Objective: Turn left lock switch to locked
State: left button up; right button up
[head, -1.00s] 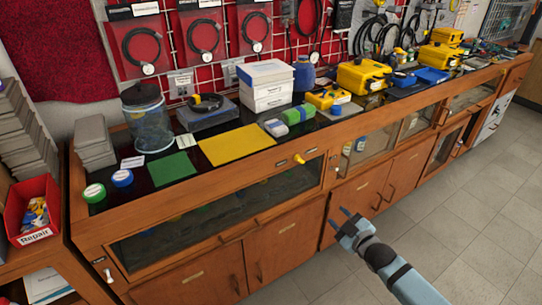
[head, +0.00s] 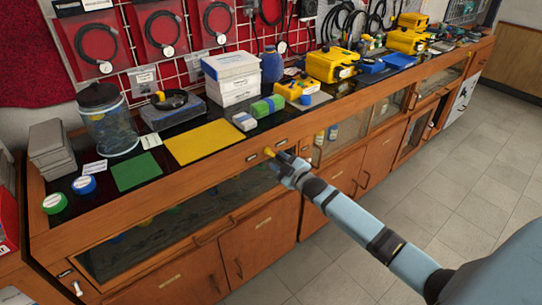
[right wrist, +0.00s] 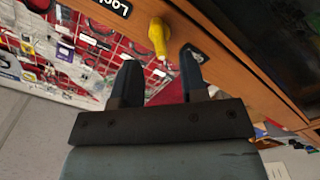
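A small yellow switch (head: 268,152) sits on the wooden front rail of the bench, above the glass-fronted cabinet. In the right wrist view the yellow switch (right wrist: 158,38) sticks out from the wood between two dark labels, one partly readable as "Loc" (right wrist: 113,5). My right gripper (head: 279,161) is close to the switch. In the wrist view its two dark fingers (right wrist: 159,69) are apart and empty, with the switch just beyond their tips, near the gap between them. My left gripper is in neither view.
The bench top carries a green mat (head: 137,172), a yellow mat (head: 204,142), white boxes (head: 231,77), a glass jar (head: 108,125) and yellow cases (head: 331,64). A small white fitting (head: 78,289) is on the lower left front. The floor (head: 463,175) at right is clear.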

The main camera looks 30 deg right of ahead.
aim_at(271, 154)
jog(key=shift+w+a, duration=0.2)
jog(key=shift+w, duration=2.05)
grip_shut()
